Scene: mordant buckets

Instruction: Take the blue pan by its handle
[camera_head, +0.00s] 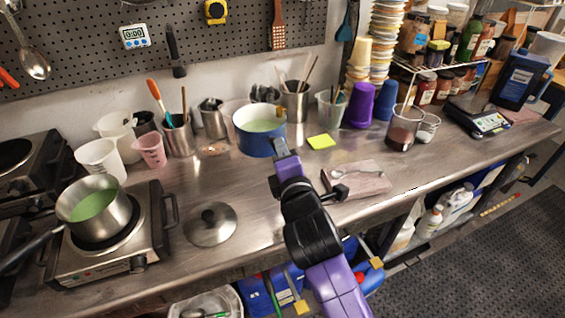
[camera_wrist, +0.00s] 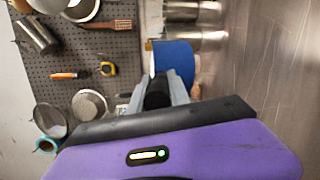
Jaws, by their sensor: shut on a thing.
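The blue pan (camera_head: 254,140) has a white inside and holds pale green liquid. In the head view it is upright over the back middle of the steel counter; whether it touches the counter is hard to tell. My gripper (camera_head: 283,157) is at the pan's near right side, shut on its handle, which the jaws mostly hide. In the wrist view the pan (camera_wrist: 176,62) shows as a blue shape just beyond my gripper (camera_wrist: 160,88), with a dark handle between the fingers.
A steel pot (camera_head: 95,208) with green liquid sits on a hot plate (camera_head: 128,262) at left. A lid (camera_head: 211,225) lies on the counter. A pink board (camera_head: 357,180) with a spoon, a yellow-green pad (camera_head: 321,141) and utensil cups (camera_head: 295,103) are nearby.

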